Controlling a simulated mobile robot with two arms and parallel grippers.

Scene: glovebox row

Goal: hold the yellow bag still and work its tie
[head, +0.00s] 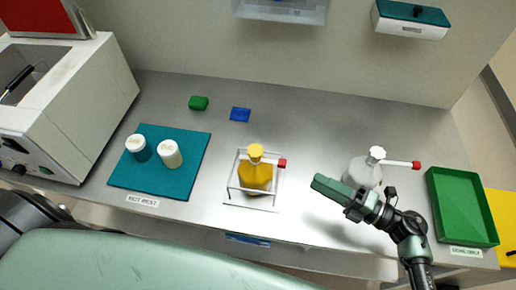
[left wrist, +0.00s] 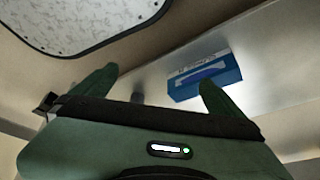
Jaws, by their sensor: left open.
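The yellow bag (head: 255,177) stands upright in a white wire frame (head: 231,192) at the middle of the bench. Its gathered yellow top (head: 256,152) points up, and a red tab (head: 282,163) sticks out to the right of it. My right gripper (head: 318,182), with green fingers, is to the right of the yellow bag, apart from it and in front of a white bag. Its fingers overlap in this view, so their gap does not show. My left gripper (left wrist: 155,90) is open and empty in the left wrist view, and the yellow bag is not seen there.
A green tray (head: 434,190) is at the right. A teal mat (head: 185,188) with two white-capped jars is at the left. Green (head: 198,103) and blue (head: 240,114) blocks lie behind. A blue item (left wrist: 205,84) is near my left fingers.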

